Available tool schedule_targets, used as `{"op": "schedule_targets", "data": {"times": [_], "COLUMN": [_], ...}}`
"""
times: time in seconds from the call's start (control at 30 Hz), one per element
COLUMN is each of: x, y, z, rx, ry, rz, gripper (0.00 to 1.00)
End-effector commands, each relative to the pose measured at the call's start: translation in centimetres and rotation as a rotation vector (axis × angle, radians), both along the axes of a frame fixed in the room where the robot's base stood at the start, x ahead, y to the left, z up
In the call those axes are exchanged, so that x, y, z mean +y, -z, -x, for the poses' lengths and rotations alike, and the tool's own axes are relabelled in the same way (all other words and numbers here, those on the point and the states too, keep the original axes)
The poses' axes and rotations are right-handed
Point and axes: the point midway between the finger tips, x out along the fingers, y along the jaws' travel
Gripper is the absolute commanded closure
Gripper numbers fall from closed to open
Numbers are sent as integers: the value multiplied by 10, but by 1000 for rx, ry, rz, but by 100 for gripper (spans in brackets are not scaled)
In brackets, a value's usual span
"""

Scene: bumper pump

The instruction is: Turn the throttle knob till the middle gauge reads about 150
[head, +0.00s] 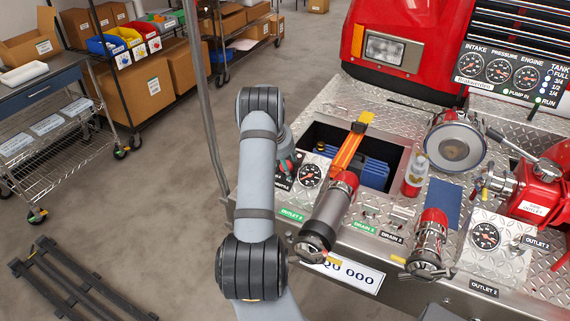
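The gauge panel (512,76) stands at the upper right, with three round dials under the words intake, pressure and engine. The middle gauge (498,70) is the pressure dial. Its numbers and needle are too small to read exactly. I cannot make out the throttle knob for certain. My arm rises from the bottom centre and bends over at the top. Its far end comes down behind the forearm, at the left edge of the bumper. My gripper is mostly hidden there, beside a small red and teal part (286,167), and I cannot see its fingers.
The diamond-plate bumper holds an open bay with an orange-handled tool (350,146), two chrome nozzles with red bands (330,213) (430,243), a round chrome cap (455,147), a bottle (415,174) and a red valve (533,192).

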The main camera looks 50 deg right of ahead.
Motion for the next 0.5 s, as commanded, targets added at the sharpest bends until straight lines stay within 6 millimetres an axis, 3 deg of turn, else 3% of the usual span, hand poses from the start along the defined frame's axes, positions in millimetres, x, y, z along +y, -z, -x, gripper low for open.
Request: {"op": "schedule_targets", "data": {"times": [0.07, 0.5], "x": [0, 0], "y": [0, 0], "z": [0, 0], "rx": [0, 0], "ry": [0, 1], "rz": [0, 0], "gripper": [48, 73]}}
